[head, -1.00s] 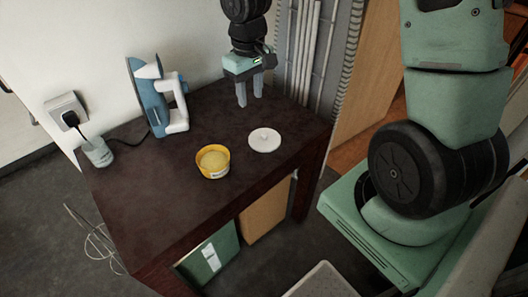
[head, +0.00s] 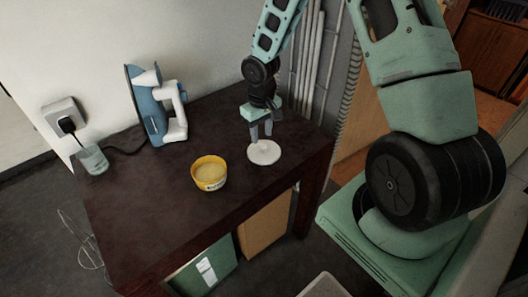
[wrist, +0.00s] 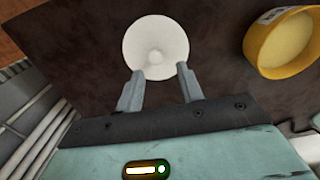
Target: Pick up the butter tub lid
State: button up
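The butter tub lid (head: 264,153) is a white round disc with a small central knob, lying flat on the dark table. It also shows in the wrist view (wrist: 156,42), just beyond my fingertips. My gripper (head: 261,135) points down at the lid's far edge, its two fingers apart with nothing between them. In the wrist view the fingertips (wrist: 160,73) overlap the lid's near edge; whether they touch it I cannot tell. The yellow butter tub (head: 209,174), open with pale contents, stands left of the lid and also shows in the wrist view (wrist: 283,43).
The dark table (head: 150,215) is clear at its front and left. Light pipes (head: 305,65) stand behind the table on the right.

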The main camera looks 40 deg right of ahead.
aim_at(264, 145)
jog(key=f, duration=0.5)
jog(key=shift+s+d+f, duration=0.15)
jog(key=shift+s+d, duration=0.05)
jog(key=shift+d, duration=0.1)
grip_shut()
